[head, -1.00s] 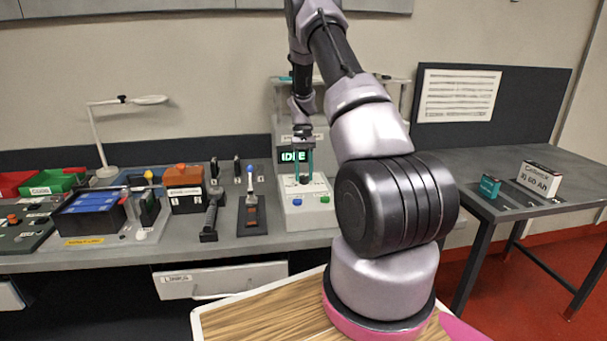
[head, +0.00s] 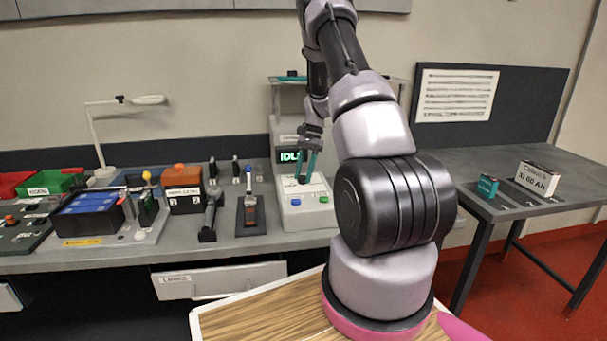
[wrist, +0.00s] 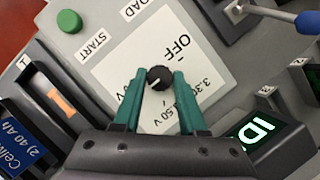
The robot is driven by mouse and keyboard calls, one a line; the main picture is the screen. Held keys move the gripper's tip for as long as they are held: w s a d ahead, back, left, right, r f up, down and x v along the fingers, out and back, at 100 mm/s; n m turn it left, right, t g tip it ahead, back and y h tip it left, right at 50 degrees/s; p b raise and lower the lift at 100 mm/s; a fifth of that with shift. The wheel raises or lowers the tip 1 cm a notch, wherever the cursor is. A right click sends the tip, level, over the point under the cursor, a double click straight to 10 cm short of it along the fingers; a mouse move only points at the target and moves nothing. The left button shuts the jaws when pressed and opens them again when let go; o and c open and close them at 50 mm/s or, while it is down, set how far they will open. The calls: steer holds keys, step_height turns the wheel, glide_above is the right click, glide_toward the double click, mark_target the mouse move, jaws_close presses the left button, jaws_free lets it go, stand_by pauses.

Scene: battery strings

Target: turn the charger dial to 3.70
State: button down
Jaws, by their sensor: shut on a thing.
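The charger (head: 308,218) is a pale unit on the bench with a lit display (head: 289,156) reading "IDL", its end hidden by my gripper. Its dial is a small round black knob (wrist: 159,78) with a white pointer mark, in the wrist view. The mark points toward the lower left of that picture. Labels OFF, 3.30 and 3.50 show around it; other labels are covered by my fingers. My gripper (wrist: 159,76) has its green fingertips on both sides of the knob, shut on it. In the head view my gripper (head: 306,172) leans over the charger's sloped panel.
A green START button (wrist: 69,20) is near the dial; a blue button (head: 295,202) also shows on the charger. Left on the bench are a blue battery tray (head: 88,210), an orange-topped box (head: 184,190) and tools. A side table (head: 545,200) holds small boxes.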

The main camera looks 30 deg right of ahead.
stand_by(0.5)
steer(key=shift+c, duration=2.3)
jaws_free()
steer(key=v, duration=1)
steer(key=shift+d+r, duration=0.15)
steer(key=shift+r, duration=0.25)
